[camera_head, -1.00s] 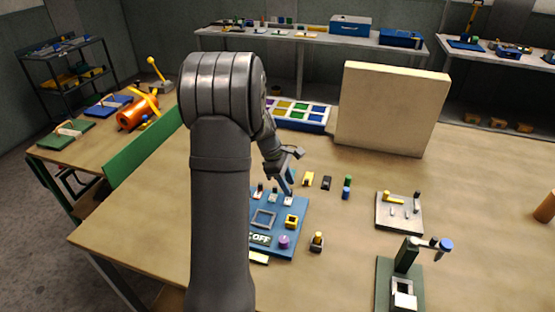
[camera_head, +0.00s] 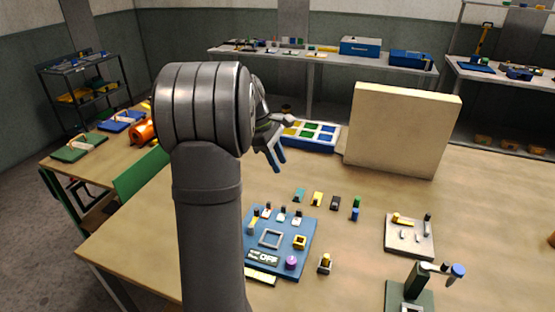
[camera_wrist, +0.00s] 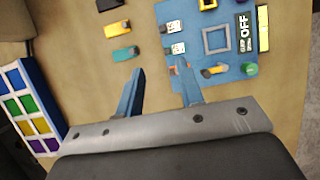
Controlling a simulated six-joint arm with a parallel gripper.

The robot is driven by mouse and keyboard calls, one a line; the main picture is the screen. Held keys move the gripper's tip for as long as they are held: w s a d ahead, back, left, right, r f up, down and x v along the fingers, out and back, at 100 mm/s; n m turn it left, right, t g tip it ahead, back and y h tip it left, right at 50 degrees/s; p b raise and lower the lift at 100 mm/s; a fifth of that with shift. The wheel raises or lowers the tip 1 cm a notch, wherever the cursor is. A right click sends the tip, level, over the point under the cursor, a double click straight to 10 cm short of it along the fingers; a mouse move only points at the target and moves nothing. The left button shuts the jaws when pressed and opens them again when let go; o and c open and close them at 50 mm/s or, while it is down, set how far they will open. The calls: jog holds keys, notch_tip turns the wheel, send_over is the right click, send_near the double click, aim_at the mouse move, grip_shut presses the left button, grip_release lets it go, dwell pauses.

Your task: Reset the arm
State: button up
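My gripper (camera_head: 277,158) hangs in the air above the table (camera_head: 330,262), behind the blue panel board (camera_head: 283,271) in the head view. In the wrist view my gripper (camera_wrist: 160,82) has its two blue fingers well apart, with nothing between them. The blue panel board (camera_wrist: 195,22) carries an OFF sign, a grey square frame, a yellow square piece, a purple knob and several small switches. My arm hides the board's left part in the head view.
Small teal, yellow and black pieces (camera_head: 318,199) lie behind the board. A tray with coloured cells (camera_head: 310,148) and an upright beige panel (camera_head: 400,130) stand farther back. A grey fixture plate (camera_head: 409,250) and a dark green stand (camera_head: 398,291) are at right.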

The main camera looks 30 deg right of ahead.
jog(key=shift+f, duration=0.1)
dwell(0.3)
jog(key=x, duration=1.7)
jog(key=shift+s+f, duration=0.15)
jog(key=o, duration=1.2)
jog(key=shift+o, duration=1.2)
notch_tip(320, 180, up, 16)
jog(key=s+t+y, duration=0.1)
jog(key=t+y, duration=0.2)
jog(key=shift+s+a, duration=0.4)
jog(key=shift+a, duration=0.05)
send_over(299, 210)
jog(key=s+a, duration=0.1)
notch_tip(299, 210, down, 9)
jog(key=shift+a, duration=0.15)
jog(key=shift+s, duration=0.1)
